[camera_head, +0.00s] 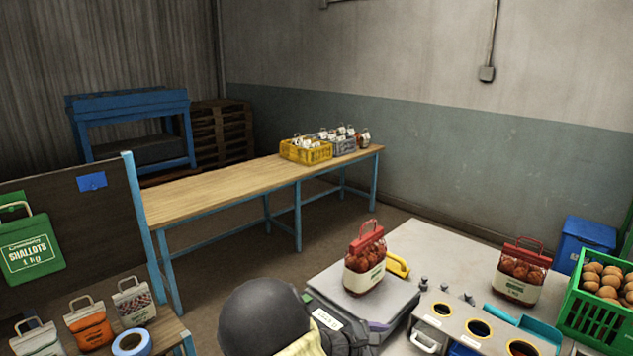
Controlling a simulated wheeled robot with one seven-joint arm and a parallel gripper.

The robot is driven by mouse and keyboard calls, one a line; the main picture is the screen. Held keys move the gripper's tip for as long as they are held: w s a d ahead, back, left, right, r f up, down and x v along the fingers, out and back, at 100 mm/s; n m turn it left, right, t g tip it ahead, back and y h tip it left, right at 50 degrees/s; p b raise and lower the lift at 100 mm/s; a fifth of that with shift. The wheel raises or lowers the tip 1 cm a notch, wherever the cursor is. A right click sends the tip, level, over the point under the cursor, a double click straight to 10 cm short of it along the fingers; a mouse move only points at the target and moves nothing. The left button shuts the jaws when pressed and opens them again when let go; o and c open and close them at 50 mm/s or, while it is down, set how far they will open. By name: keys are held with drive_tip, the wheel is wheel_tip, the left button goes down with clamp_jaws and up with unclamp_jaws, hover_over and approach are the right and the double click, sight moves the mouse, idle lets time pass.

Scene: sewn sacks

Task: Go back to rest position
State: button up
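My gripper's fingers do not show in the head view. A dark rounded shape with a pale yellow part beside it, which looks like my own arm, rises at the bottom centre. A filled net sack with a red top and handle (365,262) stands upright on the grey scale (388,300), with nothing gripping it. A second sack with a red top (520,272) stands on the bench to the right.
A green crate of onions (595,322) and a panel with round holes (470,328) are at the right. A yellow handled item (398,264) lies by the scale. A wooden table (215,194) bears crates (306,152) behind. Handled bags (90,323) stand at lower left.

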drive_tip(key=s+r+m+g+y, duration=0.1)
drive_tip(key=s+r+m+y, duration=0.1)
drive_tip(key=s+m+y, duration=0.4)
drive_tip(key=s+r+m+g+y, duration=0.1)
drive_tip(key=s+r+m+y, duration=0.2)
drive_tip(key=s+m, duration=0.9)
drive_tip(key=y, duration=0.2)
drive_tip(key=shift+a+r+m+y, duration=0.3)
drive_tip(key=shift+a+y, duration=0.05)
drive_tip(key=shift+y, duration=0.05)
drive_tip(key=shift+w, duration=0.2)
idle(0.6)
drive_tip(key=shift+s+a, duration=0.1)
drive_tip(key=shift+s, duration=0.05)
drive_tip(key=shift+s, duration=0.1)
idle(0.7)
